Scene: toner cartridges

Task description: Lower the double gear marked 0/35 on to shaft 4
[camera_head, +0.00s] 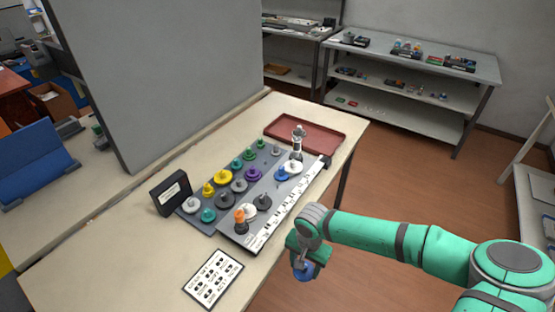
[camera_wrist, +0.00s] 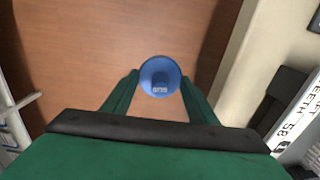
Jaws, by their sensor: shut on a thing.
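My gripper (camera_wrist: 160,95) is shut on a blue double gear (camera_wrist: 160,75) with a small pale label that is too blurred to read for certain. In the head view the blue gear (camera_head: 305,271) hangs below my gripper (camera_head: 303,262), beyond the table's right edge and over the floor. The grey shaft board (camera_head: 233,228) lies on the table to the left, apart from my gripper. It carries an orange, a white, a dark grey and a blue-and-white gear stack, plus a tall metal post (camera_head: 297,140). I cannot tell which place is shaft 4.
A second grey board (camera_head: 228,198) holds several coloured gears. A white label strip (camera_head: 284,208) runs along the shaft board; part of it shows in the wrist view (camera_wrist: 299,118). A black box (camera_head: 171,193), a printed card (camera_head: 213,279) and a red tray (camera_head: 304,130) are on the table.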

